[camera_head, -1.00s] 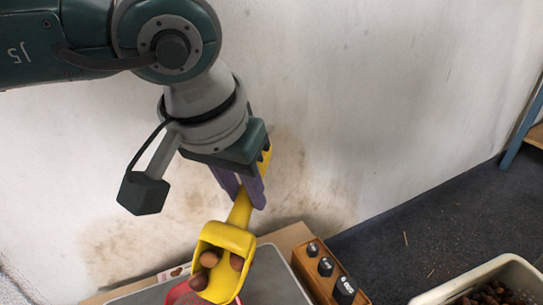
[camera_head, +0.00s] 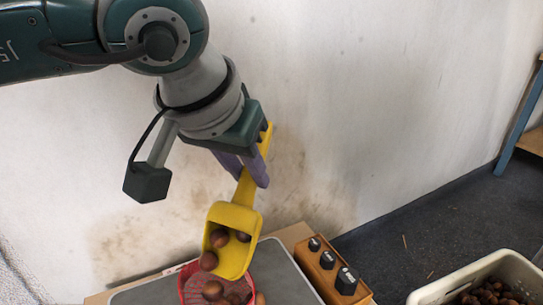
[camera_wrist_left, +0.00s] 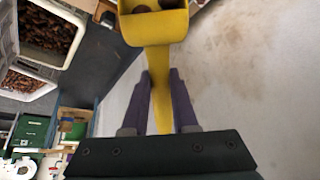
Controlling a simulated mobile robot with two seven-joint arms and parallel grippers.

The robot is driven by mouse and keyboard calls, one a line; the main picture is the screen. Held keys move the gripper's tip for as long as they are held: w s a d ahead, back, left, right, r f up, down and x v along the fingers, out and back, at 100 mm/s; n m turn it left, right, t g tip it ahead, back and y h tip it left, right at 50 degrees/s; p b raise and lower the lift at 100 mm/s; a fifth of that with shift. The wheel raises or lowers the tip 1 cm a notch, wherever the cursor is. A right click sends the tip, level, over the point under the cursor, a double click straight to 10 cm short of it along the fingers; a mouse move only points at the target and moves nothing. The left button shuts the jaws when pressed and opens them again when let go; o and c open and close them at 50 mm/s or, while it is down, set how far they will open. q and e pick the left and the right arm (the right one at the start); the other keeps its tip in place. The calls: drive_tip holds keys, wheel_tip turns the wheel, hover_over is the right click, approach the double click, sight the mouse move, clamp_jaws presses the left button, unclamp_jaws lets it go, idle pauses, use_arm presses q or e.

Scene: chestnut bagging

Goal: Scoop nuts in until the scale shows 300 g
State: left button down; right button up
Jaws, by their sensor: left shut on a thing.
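My left gripper (camera_head: 255,178) is shut on the handle of a yellow scoop (camera_head: 236,225) and holds it mouth-down at a slant. Several brown nuts (camera_head: 219,238) are in the scoop's mouth and at its lip. Directly below is a red mesh container (camera_head: 187,276) with nuts in it, standing on a grey plate (camera_head: 277,272), probably the scale's. No scale reading is visible. In the left wrist view, the purple fingers sit either side of the scoop's handle (camera_wrist_left: 162,90). My right gripper is not in view.
A wooden block (camera_head: 315,269) with black weights stands right of the plate. A white crate (camera_head: 425,294) of nuts is at the lower right. A stained pale wall (camera_head: 380,110) rises close behind the scoop. Two nut crates show in the left wrist view (camera_wrist_left: 35,68).

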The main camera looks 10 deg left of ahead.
use_arm(q)
drive_tip(key=shift+s+a+r+t+b, duration=0.15)
drive_tip(key=shift+t+b, duration=0.15)
drive_tip(key=shift+b, duration=0.2)
drive_tip(key=shift+s, duration=0.15)
drive_tip(key=shift+w+r+p, duration=0.2)
drive_tip(key=shift+r+p, duration=0.9)
drive_tip(key=shift+r, duration=0.5)
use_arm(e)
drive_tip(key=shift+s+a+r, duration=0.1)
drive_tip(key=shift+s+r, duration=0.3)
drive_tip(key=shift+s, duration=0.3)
use_arm(q)
drive_tip(key=shift+s, duration=0.1)
idle(0.5)
